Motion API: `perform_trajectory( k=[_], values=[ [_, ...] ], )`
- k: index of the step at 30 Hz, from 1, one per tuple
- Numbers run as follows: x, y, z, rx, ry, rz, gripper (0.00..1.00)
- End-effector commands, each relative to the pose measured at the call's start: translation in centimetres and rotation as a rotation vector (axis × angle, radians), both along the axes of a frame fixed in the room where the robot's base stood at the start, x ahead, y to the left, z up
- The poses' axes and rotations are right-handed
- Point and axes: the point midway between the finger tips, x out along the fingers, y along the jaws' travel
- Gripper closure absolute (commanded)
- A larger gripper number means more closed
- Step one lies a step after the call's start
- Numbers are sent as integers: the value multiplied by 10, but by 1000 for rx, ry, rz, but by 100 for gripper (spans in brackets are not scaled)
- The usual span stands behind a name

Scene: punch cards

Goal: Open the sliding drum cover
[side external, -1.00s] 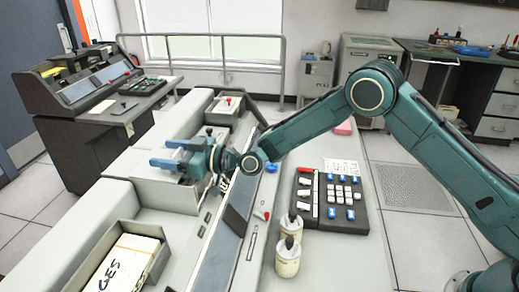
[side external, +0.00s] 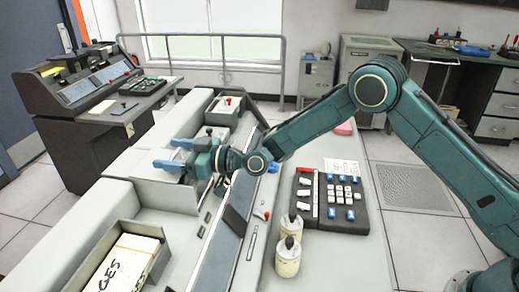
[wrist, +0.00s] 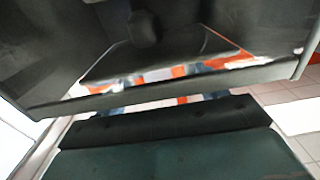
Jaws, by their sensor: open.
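My gripper (side external: 166,154) is open above the long light-grey machine (side external: 100,210), its two blue fingers spread apart and pointing left. A pale boxy section (side external: 165,192) of the machine lies just below and behind the fingers. It may be the drum cover, but I cannot tell for certain, nor whether the fingers touch it. Nothing shows between the fingers. In the wrist view a dark, glossy panel (wrist: 215,30) with a rounded knob-like shape (wrist: 144,27) fills the top. My gripper's dark teal body spans the bottom of that view.
A tray of cards (side external: 125,265) sits at the machine's near end. Two cream canisters (side external: 288,258) and a keypad (side external: 338,200) stand right of it, below my arm. A metal rail (side external: 225,65) runs behind. A dark console (side external: 85,95) stands at the left.

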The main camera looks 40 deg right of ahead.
Motion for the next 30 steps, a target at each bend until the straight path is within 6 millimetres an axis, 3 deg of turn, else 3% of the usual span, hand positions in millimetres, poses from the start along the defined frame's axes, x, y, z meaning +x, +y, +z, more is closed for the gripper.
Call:
perform_trajectory(
  k=[30],
  values=[
    [-83,-85,0,0,0,-5,29]
  ],
)
